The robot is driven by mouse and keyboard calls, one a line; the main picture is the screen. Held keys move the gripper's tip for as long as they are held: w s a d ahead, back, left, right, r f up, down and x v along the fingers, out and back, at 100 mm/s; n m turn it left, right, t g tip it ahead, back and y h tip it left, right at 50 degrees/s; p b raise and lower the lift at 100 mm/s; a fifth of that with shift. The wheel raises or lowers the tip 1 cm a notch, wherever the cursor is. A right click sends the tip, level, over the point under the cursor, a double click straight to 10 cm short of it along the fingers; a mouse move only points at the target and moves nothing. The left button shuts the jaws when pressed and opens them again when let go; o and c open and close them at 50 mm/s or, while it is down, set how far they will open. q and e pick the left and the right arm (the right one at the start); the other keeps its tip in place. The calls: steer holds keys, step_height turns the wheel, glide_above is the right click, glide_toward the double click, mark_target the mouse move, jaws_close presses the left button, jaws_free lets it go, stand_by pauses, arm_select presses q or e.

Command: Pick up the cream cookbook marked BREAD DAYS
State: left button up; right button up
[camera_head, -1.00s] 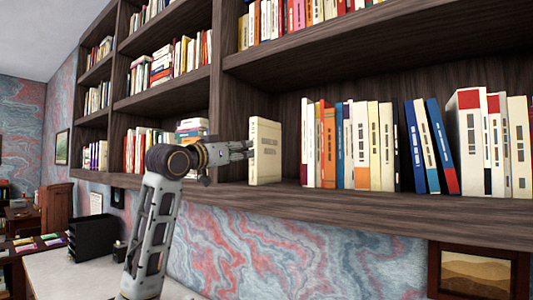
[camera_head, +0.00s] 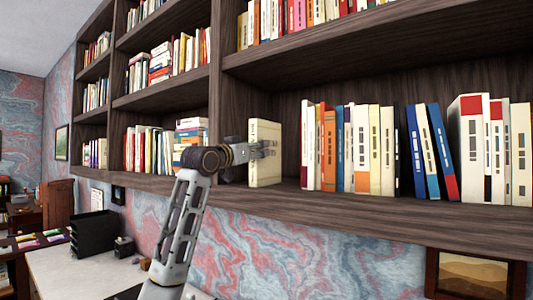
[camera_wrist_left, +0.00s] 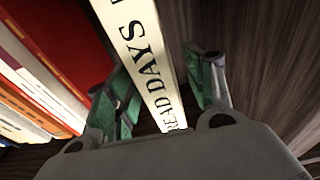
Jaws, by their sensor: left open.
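The cream cookbook (camera_head: 266,170) stands upright on the shelf, near the left divider and apart from the row of books to its right. In the left wrist view its spine (camera_wrist_left: 150,62) reads "...READ DAYS" and lies between the two green-padded fingers. My left gripper (camera_head: 268,149) is open, with its fingers at the book at about mid-height. In the left wrist view the left gripper (camera_wrist_left: 165,95) has one finger on each side of the spine. I cannot tell whether either finger touches it. My right gripper is not in view.
A row of books (camera_head: 345,148) stands to the right on the same shelf (camera_head: 340,207). The wooden divider (camera_head: 224,90) is close on the left. A black tray (camera_head: 94,233) sits on the desk below. A framed picture (camera_head: 474,275) hangs under the shelf.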

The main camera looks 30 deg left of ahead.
arm_select(q)
steer(key=shift+w, duration=0.1)
steer(key=shift+p+x, duration=1.4)
steer(key=shift+x, duration=1.05)
steer(key=shift+f, duration=0.1)
steer(key=shift+c, duration=0.3)
jaws_close()
